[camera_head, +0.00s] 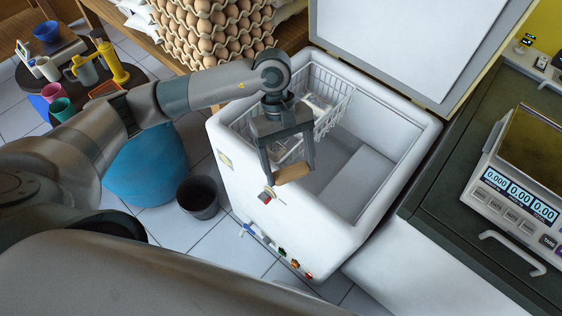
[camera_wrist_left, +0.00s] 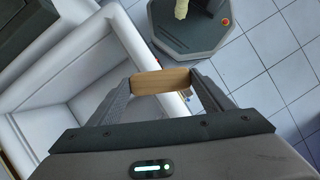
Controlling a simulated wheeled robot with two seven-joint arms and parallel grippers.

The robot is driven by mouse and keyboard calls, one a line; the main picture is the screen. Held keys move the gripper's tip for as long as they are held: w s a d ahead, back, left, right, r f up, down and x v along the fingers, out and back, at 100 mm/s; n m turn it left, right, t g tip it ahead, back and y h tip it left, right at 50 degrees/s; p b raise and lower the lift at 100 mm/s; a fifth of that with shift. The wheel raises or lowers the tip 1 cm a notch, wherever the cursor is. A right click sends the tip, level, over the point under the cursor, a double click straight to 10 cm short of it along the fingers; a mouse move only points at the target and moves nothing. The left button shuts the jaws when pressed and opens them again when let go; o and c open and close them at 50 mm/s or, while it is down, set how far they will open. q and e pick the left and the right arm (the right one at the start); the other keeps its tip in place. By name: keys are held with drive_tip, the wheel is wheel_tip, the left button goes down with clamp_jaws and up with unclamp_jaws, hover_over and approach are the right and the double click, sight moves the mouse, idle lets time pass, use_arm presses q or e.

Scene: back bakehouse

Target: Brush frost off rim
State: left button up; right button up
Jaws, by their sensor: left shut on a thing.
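The white chest freezer (camera_head: 232,175) stands open, its lid (camera_head: 400,42) raised at the back. Its pale rim also shows in the left wrist view (camera_wrist_left: 62,37). My left gripper (camera_head: 290,176) is above the front left rim, shut on a wooden-handled brush (camera_head: 293,174). In the left wrist view the wooden piece (camera_wrist_left: 160,81) lies crosswise between the fingertips of the gripper (camera_wrist_left: 160,84); I see no bristles. I cannot tell whether the brush touches the rim. I cannot make out frost on the rim. My right gripper is out of view.
A white wire basket (camera_head: 335,100) hangs inside the freezer's back left. A dark bin (camera_head: 198,197) and a blue sack (camera_head: 147,167) stand left on the tiled floor. Egg trays (camera_head: 212,35) are stacked behind. A scale (camera_head: 515,195) sits on the right counter.

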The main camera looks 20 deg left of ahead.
use_arm(q)
drive_tip(key=shift+w+d+r+p, duration=0.1)
drive_tip(key=shift+d+r+p, duration=0.25)
drive_tip(key=shift+r, duration=0.6)
drive_tip(key=shift+w+d+r+p, duration=0.15)
drive_tip(key=shift+r+p, duration=0.35)
drive_tip(key=shift+r, duration=0.5)
drive_tip(key=shift+s+d+r+p, duration=0.1)
drive_tip(key=shift+d+r+p, duration=0.25)
drive_tip(key=shift+r, duration=0.6)
drive_tip(key=shift+a, duration=0.1)
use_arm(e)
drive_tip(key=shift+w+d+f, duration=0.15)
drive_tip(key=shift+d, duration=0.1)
use_arm(q)
drive_tip(key=shift+r, duration=0.15)
